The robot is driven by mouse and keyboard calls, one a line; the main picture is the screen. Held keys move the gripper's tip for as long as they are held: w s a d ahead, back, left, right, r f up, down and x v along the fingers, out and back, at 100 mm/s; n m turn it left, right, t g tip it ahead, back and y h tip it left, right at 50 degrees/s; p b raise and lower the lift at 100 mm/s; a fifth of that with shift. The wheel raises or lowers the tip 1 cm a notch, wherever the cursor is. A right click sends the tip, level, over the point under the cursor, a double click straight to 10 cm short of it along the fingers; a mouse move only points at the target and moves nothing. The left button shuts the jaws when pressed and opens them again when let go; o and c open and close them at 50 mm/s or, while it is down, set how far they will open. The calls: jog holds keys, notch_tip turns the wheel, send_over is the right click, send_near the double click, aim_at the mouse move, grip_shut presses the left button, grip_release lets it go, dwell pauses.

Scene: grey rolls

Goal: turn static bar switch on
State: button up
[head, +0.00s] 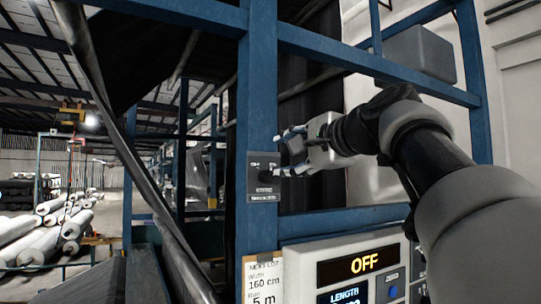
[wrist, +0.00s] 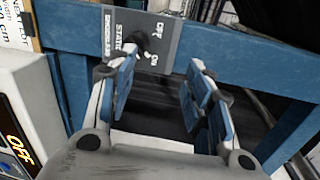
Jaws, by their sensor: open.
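The static bar switch is a dark knob (wrist: 142,42) on a small grey plate (head: 262,190) fixed to a blue upright post. In the wrist view the plate (wrist: 168,45) carries white lettering, with OFF and ON marks beside the knob. My gripper (head: 284,155) is open at the right of the plate. In the wrist view my gripper (wrist: 164,62) has its left fingertip right by the knob, overlapping it in the picture; I cannot tell whether they touch. The right finger is apart from it, over the post's edge. Nothing is between the fingers.
A control panel (head: 300,255) below has a display (head: 362,264) reading OFF, a length display (head: 344,293) and a blue button (head: 393,278). A paper label (head: 262,279) hangs left of it. Blue frame beams surround my arm. White rolls (head: 45,240) lie far left.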

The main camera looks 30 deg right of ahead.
jog(key=s+b, duration=0.2)
jog(key=s, duration=0.9)
jog(key=shift+s, duration=0.4)
jog(key=shift+d, duration=0.1)
dwell(0.8)
